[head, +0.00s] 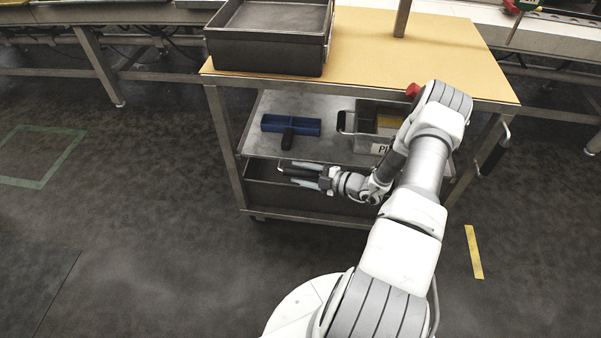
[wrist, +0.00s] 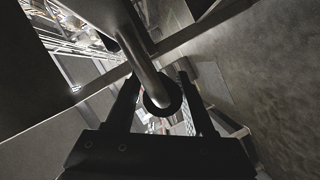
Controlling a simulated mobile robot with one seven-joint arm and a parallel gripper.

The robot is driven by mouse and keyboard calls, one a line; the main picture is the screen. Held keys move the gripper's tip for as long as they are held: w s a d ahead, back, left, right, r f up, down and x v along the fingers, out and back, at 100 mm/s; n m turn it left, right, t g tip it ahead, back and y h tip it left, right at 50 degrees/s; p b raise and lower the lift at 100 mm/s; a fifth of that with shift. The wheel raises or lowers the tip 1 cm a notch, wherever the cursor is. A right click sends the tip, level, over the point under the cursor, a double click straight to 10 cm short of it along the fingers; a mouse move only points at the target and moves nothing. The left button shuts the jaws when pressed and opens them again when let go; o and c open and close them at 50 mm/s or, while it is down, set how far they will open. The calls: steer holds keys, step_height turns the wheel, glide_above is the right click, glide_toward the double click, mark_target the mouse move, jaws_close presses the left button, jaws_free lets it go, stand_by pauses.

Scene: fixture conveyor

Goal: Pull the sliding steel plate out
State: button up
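The sliding steel plate (head: 254,137) is a grey sheet under the cart's wooden top, with a blue tray and a grey bin on it. A dark bar handle (head: 300,165) shows at its front edge, close to my gripper (head: 303,175). My gripper lies low at the cart's front, its fingers pointing left. In the wrist view the handle (wrist: 146,62) reaches down between the two fingers of my gripper (wrist: 162,100), its round black end in the gap. The fingers stand apart, with a narrow gap seen on each side. Any contact is hard to tell.
The blue tray (head: 291,125) has a black block (head: 288,139) before it. The grey bin (head: 365,142) is partly behind my arm. A dark lower drawer (head: 262,194) lies below the plate. A black crate (head: 262,55) stands on the wooden top (head: 363,60). Floor to the left is clear.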

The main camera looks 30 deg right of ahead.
jaws_close()
stand_by(1.2)
